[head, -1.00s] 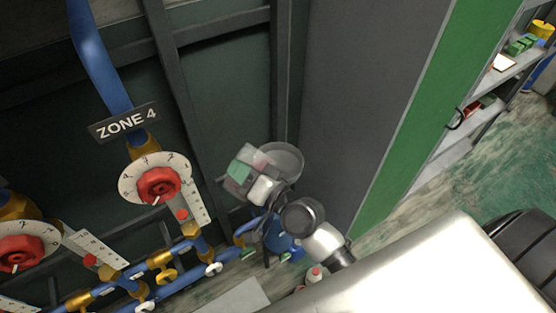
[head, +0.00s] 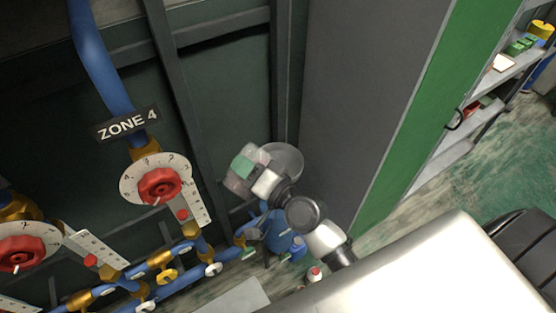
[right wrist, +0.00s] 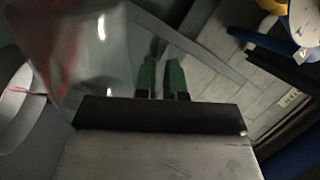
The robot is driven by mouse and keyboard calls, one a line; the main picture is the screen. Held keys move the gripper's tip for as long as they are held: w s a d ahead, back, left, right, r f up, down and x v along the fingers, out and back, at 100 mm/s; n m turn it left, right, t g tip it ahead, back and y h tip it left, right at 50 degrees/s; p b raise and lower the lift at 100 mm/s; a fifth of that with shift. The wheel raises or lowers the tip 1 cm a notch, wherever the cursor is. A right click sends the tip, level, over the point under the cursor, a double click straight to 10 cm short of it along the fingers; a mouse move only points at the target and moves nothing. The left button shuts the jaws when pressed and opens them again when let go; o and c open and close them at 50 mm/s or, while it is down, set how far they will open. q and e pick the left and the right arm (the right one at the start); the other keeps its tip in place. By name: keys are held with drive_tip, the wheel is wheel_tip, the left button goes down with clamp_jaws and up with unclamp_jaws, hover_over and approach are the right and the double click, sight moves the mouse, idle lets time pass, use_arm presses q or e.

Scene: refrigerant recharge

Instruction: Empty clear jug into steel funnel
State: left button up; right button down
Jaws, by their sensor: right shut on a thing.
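The clear jug (head: 236,183) is see-through and shows near the middle of the head view, partly hidden by my right gripper (head: 245,167). It also fills the upper left of the right wrist view (right wrist: 85,45), looking tilted, with a reddish blur in or behind it. My right gripper, with green fingers (right wrist: 163,78), is shut on the jug. The steel funnel (head: 287,158) is a grey round bowl just right of and behind the jug. Its rim also shows at the left of the wrist view (right wrist: 18,112). Whether liquid is flowing cannot be told. My left gripper is out of view.
A blue container (head: 280,237) stands below the funnel. Red dial valves (head: 160,185) and blue pipes (head: 115,75) line the wall at left under a ZONE 4 sign (head: 127,122). A grey cabinet side (head: 360,90) with a green edge stands at right, close to my arm.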

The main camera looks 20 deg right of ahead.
sight(254, 151)
drive_tip(key=shift+w+d+r+m+p, duration=0.2)
drive_tip(key=shift+d+r+m+p, duration=0.25)
drive_tip(key=shift+r+m, duration=0.15)
idle(0.4)
drive_tip(key=shift+w+d+f+m, duration=0.1)
drive_tip(key=shift+w+d+m, duration=0.3)
drive_tip(key=shift+d, duration=0.3)
drive_tip(key=shift+w+d+f+m, duration=0.1)
drive_tip(key=shift+w+d+m, duration=0.15)
drive_tip(key=shift+d+m, duration=0.35)
drive_tip(key=shift+w+d+r+m+p, duration=0.25)
drive_tip(key=shift+d+r+m+p, duration=0.15)
drive_tip(key=shift+d+m, duration=0.15)
drive_tip(key=shift+d+r+m, duration=0.15)
drive_tip(key=shift+d+m, duration=0.05)
drive_tip(key=shift+m, duration=0.05)
idle(0.4)
drive_tip(key=shift+w+d+r+m+p, duration=0.15)
drive_tip(key=shift+d+m+p, duration=0.15)
drive_tip(key=shift+p, duration=0.15)
